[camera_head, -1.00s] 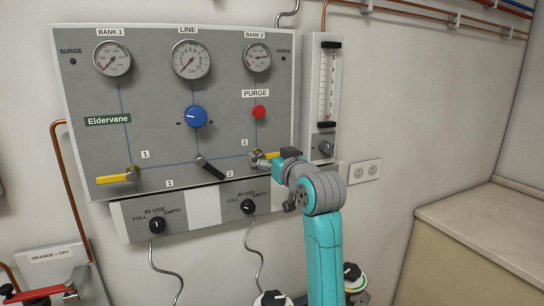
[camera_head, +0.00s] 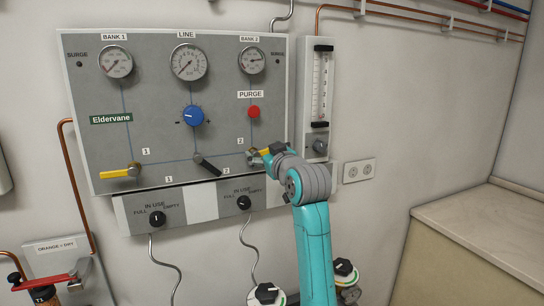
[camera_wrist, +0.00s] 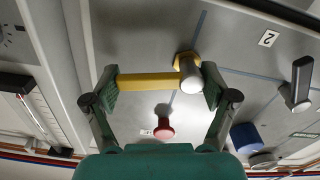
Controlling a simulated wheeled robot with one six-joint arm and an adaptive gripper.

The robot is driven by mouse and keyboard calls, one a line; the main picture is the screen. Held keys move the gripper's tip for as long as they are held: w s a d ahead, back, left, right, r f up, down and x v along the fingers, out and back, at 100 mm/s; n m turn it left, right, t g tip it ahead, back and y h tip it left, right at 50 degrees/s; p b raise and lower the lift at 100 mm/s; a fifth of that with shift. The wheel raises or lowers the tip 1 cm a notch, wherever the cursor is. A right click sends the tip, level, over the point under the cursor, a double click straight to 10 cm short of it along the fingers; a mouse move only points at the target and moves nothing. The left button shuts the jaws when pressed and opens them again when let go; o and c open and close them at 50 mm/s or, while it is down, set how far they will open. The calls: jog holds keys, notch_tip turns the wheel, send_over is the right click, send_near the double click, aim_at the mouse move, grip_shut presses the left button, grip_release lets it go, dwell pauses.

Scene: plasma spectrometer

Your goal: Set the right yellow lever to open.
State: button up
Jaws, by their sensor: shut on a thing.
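The right yellow lever (camera_head: 265,151) is on the grey panel, below the red purge button and beside the label 2. My gripper (camera_head: 272,154) is at this lever and covers part of it. In the wrist view, the lever's yellow bar (camera_wrist: 150,82) lies crosswise between the two fingers of my gripper (camera_wrist: 160,80), with its round pivot end close to the right finger. The fingers are shut on the lever lengthwise. In the head view, the lever points rightward from its pivot.
The left yellow lever (camera_head: 114,173) lies horizontal. A black lever (camera_head: 207,164) is between them. A red button (camera_head: 253,112), blue knob (camera_head: 193,116) and flowmeter (camera_head: 318,95) are close by. A counter (camera_head: 482,235) stands at right.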

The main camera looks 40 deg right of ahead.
aim_at(251, 141)
jog(key=n, duration=0.1)
jog(key=r+n, duration=0.1)
jog(key=n, duration=0.1)
jog(key=shift+a+n, duration=0.15)
jog(key=shift+n, duration=0.15)
jog(key=n, duration=0.3)
jog(key=shift+w+a+r+n, duration=0.1)
jog(key=shift+a+r+n, duration=0.2)
jog(key=shift+r, duration=0.05)
jog(key=n, duration=0.2)
jog(key=a+n, duration=0.1)
jog(key=shift+w+r+n, duration=0.1)
jog(key=shift+r+n, duration=0.15)
jog(key=shift+n, duration=0.05)
jog(key=shift+w+a+r+n, duration=0.1)
jog(key=shift+a+n, duration=0.15)
jog(key=shift+n, duration=0.85)
jog(key=shift+w+a+r+n, duration=0.1)
jog(key=shift+a+n, duration=0.1)
jog(key=shift+n, duration=0.9)
jog(key=o, duration=1.5)
jog(key=shift+f, duration=0.1)
jog(key=shift+s+f, duration=0.1)
jog(key=v, duration=1.1)
jog(key=shift+s+a, duration=0.2)
jog(key=shift+s, duration=0.15)
